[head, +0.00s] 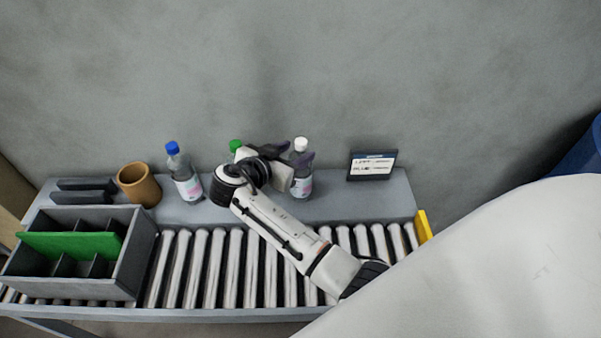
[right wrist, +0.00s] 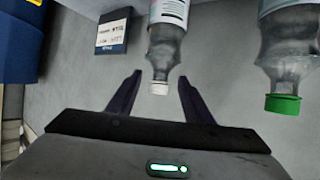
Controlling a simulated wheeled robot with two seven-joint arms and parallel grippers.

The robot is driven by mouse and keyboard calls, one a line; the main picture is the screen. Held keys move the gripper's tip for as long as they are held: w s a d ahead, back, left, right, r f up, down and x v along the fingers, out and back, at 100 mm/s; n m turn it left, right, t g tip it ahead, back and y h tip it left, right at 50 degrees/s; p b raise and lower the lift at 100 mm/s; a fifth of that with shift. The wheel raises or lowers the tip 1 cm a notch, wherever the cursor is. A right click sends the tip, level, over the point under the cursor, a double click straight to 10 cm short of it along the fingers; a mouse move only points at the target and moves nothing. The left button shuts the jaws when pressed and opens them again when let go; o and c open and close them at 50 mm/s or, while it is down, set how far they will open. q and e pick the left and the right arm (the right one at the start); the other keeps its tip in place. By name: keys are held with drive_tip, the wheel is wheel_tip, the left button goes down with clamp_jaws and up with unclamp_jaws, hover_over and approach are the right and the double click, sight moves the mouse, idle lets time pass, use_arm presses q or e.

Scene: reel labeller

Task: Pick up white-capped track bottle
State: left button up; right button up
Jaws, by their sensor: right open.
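The white-capped bottle (head: 302,170) stands upright on the grey ledge behind the rollers, partly covered by my right gripper (head: 296,152). It is clear with a pale label. In the right wrist view the white-capped bottle (right wrist: 165,50) appears upside down, its cap between the two dark fingers of my right gripper (right wrist: 158,92). The fingers are open, with a gap on each side of the cap. My left gripper is not in view.
A green-capped bottle (head: 235,146) stands left of it, mostly hidden by my right arm. A blue-capped bottle (head: 186,178), an orange cup (head: 139,185) and a grey divided bin (head: 140,262) are farther left. A small sign (head: 371,167) stands right. Rollers (head: 215,265) run in front.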

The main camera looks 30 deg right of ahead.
sight(298, 152)
drive_tip(key=x, duration=0.3)
drive_tip(key=shift+w+d, duration=0.2)
drive_tip(key=shift+d, duration=0.05)
drive_tip(key=shift+c, duration=0.2)
drive_tip(key=c, duration=1.1)
drive_tip(key=shift+s+f, duration=0.1)
clamp_jaws()
drive_tip(key=shift+s+a+f, duration=0.15)
drive_tip(key=shift+f, duration=0.1)
drive_tip(key=shift+r, duration=0.1)
